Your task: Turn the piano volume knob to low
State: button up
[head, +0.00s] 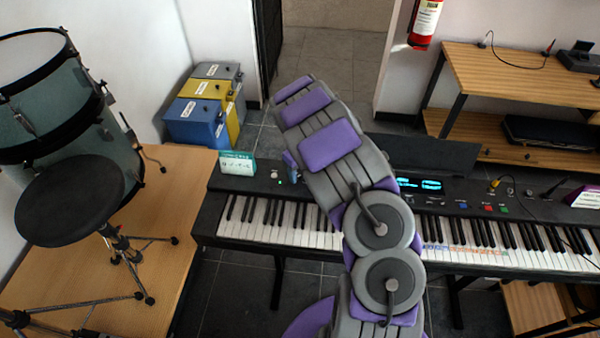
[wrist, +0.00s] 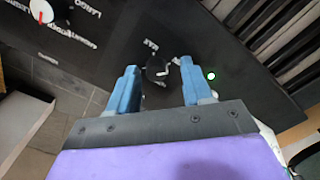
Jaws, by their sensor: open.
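The piano (head: 285,222) is a long black keyboard, its control panel (head: 262,180) along the back edge. In the wrist view, a round black knob (wrist: 158,68) with a white pointer mark sits on the black panel. My gripper (wrist: 159,76) is open, its two blue fingers on either side of this knob. I cannot tell whether they touch it. White lettering lies around the knob, too small and turned to read surely.
A white knob (wrist: 42,10) with a red mark and a lit green light (wrist: 211,76) are on the panel. A small card (head: 238,163) stands at its left end. A drum (head: 60,110) and stool (head: 70,200) stand left, batteries (head: 200,115) behind, a wooden shelf (head: 500,75) right.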

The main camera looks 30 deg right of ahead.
jog(key=shift+d, duration=0.45)
jog(key=c, duration=0.4)
jog(key=shift+a, duration=0.3)
jog(key=c, duration=0.5)
grip_shut()
jog(key=shift+d, duration=0.1)
